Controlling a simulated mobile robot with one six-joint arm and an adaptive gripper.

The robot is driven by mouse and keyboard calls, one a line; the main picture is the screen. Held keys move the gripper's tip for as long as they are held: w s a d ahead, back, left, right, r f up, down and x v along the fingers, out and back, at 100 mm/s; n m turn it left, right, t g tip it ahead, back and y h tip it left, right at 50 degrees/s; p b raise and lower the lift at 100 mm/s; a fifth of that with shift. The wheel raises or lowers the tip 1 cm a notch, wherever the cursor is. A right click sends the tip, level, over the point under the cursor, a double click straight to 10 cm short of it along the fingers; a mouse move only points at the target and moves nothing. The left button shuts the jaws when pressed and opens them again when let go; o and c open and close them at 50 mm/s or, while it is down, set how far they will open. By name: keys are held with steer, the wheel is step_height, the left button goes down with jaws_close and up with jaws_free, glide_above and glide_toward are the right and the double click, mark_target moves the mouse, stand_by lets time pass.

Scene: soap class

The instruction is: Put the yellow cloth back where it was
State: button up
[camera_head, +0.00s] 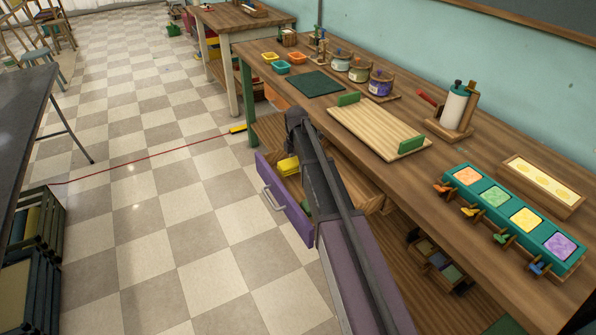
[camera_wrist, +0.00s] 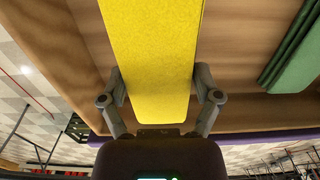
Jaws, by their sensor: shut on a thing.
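The yellow cloth (camera_wrist: 152,50) is a folded slab that fills the middle of the wrist view. My gripper (camera_wrist: 158,78) is shut on it, one finger on each long side. The cloth also shows in the head view (camera_head: 287,166), at the open drawer with the purple front (camera_head: 283,200), under the table. The drawer's wooden floor (camera_wrist: 240,60) shows around the cloth in the wrist view. I cannot tell whether the cloth touches that floor. A green folded cloth (camera_wrist: 297,60) lies to the right in the wrist view. My arm hides my gripper in the head view.
The long wooden table (camera_head: 300,115) stands above the drawer.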

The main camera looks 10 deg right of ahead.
mark_target(297, 175)
steer(key=shift+f+b, duration=1.65)
steer(key=shift+f, duration=0.15)
steer(key=shift+f, duration=0.15)
steer(key=o, duration=0.8)
step_height(297, 175, up, 12)
steer(key=p, duration=1.2)
steer(key=shift+r, duration=0.2)
